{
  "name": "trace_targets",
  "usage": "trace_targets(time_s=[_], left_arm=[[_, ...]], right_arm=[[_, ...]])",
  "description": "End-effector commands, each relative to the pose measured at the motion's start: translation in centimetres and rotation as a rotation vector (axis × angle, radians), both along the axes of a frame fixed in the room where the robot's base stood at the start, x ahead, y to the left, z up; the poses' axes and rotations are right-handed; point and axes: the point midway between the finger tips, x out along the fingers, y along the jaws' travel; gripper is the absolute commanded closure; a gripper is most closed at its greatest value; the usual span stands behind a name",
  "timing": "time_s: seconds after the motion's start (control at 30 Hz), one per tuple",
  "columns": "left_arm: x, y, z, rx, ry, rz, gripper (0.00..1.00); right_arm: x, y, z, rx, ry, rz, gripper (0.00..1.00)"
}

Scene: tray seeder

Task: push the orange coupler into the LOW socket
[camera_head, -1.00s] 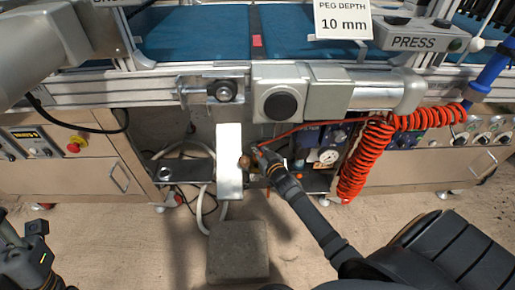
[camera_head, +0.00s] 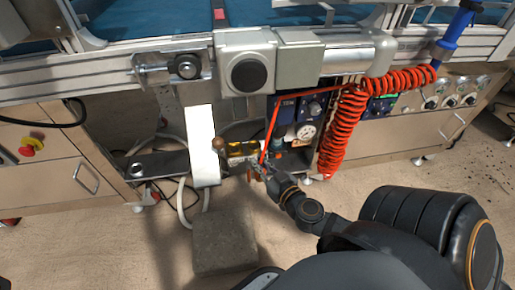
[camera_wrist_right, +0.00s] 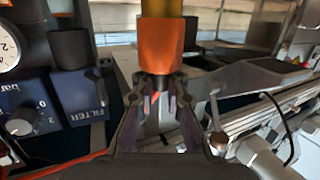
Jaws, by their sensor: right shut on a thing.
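My right gripper (camera_head: 262,168) is low under the machine, in front of the pneumatic panel. In the right wrist view my right gripper (camera_wrist_right: 158,98) is shut on the orange coupler (camera_wrist_right: 158,45), which stands out beyond the fingertips. An amber-yellow part (camera_wrist_right: 162,8) is in line with the coupler's far end; I cannot tell whether they touch. In the head view the coupler is too small and covered to make out clearly. A thin red hose (camera_head: 271,125) runs up from near the gripper. No LOW label is readable, so I cannot identify that socket. My left gripper is out of view.
A round gauge (camera_head: 306,132) and a blue filter unit (camera_wrist_right: 40,112) are close by. A coiled red hose (camera_head: 345,120) hangs right. A grey block (camera_head: 224,242) sits on the floor.

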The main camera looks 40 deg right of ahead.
Motion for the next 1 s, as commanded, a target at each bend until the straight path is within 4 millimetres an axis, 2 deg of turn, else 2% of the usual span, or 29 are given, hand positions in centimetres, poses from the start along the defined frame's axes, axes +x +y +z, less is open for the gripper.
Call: trace_targets(time_s=[0.7,1.0], left_arm=[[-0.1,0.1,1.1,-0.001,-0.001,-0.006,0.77],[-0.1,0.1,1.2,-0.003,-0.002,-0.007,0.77]], right_arm=[[5.2,-2.5,-0.5,-0.001,-0.002,0.000,1.00],[6.0,-2.9,-0.6,0.000,-0.001,0.001,1.00]])
